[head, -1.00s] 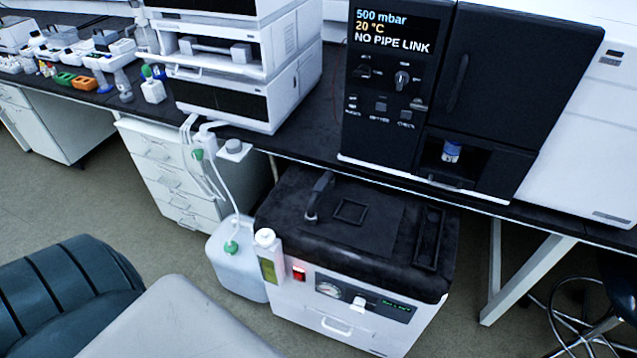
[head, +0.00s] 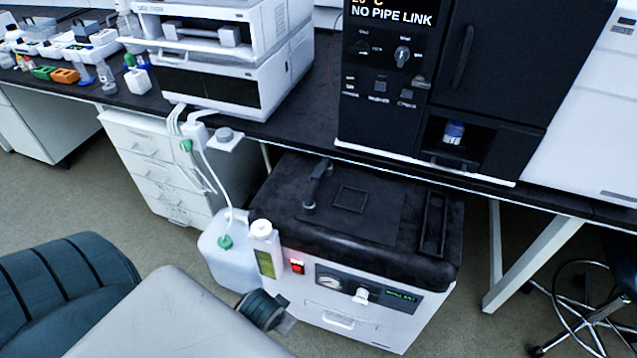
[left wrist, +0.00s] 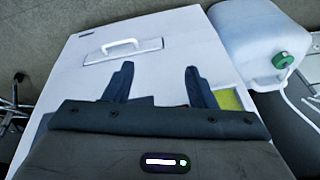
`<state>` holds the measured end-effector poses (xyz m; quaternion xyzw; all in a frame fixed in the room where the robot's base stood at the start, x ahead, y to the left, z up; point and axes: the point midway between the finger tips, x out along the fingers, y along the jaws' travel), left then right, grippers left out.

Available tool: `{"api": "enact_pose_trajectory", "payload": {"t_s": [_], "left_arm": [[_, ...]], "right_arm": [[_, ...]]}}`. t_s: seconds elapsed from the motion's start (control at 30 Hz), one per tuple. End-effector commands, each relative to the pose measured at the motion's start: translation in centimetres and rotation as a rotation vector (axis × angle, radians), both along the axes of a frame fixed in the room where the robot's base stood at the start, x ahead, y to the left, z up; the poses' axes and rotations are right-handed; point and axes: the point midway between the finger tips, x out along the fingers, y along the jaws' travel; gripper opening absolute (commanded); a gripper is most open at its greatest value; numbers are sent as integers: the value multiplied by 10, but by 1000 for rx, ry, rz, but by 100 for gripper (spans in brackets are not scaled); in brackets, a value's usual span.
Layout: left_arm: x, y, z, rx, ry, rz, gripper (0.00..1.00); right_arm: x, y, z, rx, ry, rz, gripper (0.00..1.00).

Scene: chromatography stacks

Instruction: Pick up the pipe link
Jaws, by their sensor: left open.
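I cannot identify the pipe link for certain. A black bent tube-like piece (head: 318,184) stands on the dark top of the white floor unit (head: 345,335), at its left back; it may be the link or a handle. My left gripper (left wrist: 158,78) is open and empty in the left wrist view, its two dark fingers apart before the unit's white front. In the head view the dark end of my left arm (head: 265,310) is low in front of the unit, well below the bent piece; its fingertips are not clear there. My right gripper is not in view.
A black instrument (head: 380,125) on the bench reads "NO PIPE LINK". Its bench edge overhangs the back of the floor unit.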

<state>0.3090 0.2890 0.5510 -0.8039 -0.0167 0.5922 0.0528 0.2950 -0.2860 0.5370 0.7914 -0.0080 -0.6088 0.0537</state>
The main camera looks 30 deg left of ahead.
Motion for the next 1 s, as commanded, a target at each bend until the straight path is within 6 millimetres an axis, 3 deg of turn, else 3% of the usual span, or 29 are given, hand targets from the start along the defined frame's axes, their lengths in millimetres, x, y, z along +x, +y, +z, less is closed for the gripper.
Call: {"api": "enact_pose_trajectory", "payload": {"t_s": [0.2, 0.37, 0.6, 0.8, 1.0], "left_arm": [[22, 2, 62, 15, -102, 20, 51], [55, 9, 117, 30, -253, 65, 51], [126, 28, 189, 33, -552, 153, 51], [174, 41, 234, 16, -757, 198, 51], [202, 49, 262, -2, -880, 217, 51]], "right_arm": [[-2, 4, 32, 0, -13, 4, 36], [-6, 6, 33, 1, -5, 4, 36], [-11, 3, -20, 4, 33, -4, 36], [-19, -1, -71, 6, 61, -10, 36], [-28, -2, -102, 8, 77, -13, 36]]}}
